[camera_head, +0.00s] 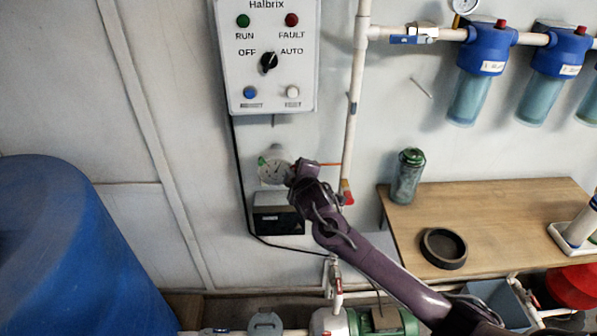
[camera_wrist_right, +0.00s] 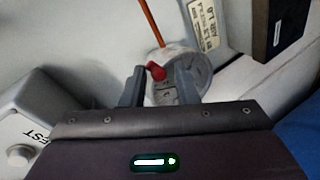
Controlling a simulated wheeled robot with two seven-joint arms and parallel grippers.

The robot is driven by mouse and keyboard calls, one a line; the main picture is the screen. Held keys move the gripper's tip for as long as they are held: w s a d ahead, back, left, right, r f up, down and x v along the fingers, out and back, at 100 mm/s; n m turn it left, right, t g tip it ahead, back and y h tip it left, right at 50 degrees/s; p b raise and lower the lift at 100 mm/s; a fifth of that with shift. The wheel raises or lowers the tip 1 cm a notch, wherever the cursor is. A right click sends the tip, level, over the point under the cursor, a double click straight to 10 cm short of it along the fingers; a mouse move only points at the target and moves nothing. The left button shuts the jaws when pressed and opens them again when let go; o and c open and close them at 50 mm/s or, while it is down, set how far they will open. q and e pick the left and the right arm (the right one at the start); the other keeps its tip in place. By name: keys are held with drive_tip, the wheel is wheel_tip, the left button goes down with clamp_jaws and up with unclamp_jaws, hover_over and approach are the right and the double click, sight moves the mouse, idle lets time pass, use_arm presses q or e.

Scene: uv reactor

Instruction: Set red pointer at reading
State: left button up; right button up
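A round gauge with a pale dial (camera_head: 272,168) is on the wall below the control box, partly hidden by my right gripper. The dial also shows in the right wrist view (camera_wrist_right: 192,62). A red piece (camera_wrist_right: 155,70), apparently the red pointer's knob, stands out at the dial's edge. My right gripper (camera_wrist_right: 155,80) is in front of the gauge, its two fingers apart with the red piece seen between them. I cannot tell whether either finger touches it. In the head view my right gripper (camera_head: 297,172) covers the dial's right side. My left gripper is not in view.
The control box (camera_head: 272,95) is above the gauge. An orange tube (camera_head: 330,164) runs from the gauge towards a white vertical pipe (camera_head: 354,115). A dark box (camera_head: 277,221) is just below. A wooden table (camera_head: 500,208) with a green-capped jar is at right; a blue tank (camera_head: 75,250) is at left.

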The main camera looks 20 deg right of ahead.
drive_tip(key=shift+o, duration=0.5)
drive_tip(key=b+v, duration=0.1)
drive_tip(key=v, duration=0.6)
drive_tip(key=shift+s+b, duration=0.3)
drive_tip(key=shift+s, duration=0.05)
